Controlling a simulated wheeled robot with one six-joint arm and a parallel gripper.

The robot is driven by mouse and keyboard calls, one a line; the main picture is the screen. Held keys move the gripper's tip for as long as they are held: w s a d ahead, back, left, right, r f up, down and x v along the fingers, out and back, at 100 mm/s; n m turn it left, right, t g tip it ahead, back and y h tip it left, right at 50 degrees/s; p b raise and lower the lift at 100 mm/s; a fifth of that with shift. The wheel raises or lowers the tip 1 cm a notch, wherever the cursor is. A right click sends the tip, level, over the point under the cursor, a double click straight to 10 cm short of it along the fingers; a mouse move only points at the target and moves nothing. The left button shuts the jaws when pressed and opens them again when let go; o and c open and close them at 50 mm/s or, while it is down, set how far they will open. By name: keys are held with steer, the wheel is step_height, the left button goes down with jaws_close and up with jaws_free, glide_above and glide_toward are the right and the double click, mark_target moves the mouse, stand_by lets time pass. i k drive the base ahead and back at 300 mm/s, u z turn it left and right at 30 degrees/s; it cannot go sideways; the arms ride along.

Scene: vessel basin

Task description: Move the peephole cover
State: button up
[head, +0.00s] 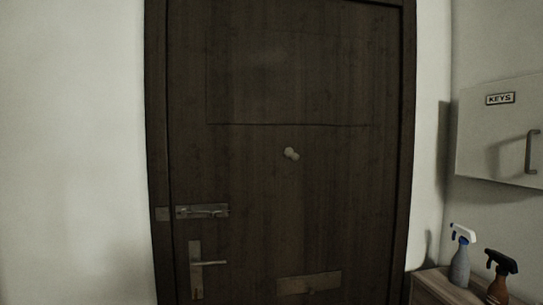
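My gripper is not in view.
A metal latch (202,211) and a lever handle (197,268) are at the door's left. A mail slot plate (308,283) is low on it. At right, a cabinet marked KEYS (500,130) hangs above a wooden stand (435,288) with a grey spray bottle (460,265) and a brown one (498,290).

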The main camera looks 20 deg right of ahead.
mark_target(288, 152)
steer(key=u, duration=0.7)
steer(key=i, duration=0.65)
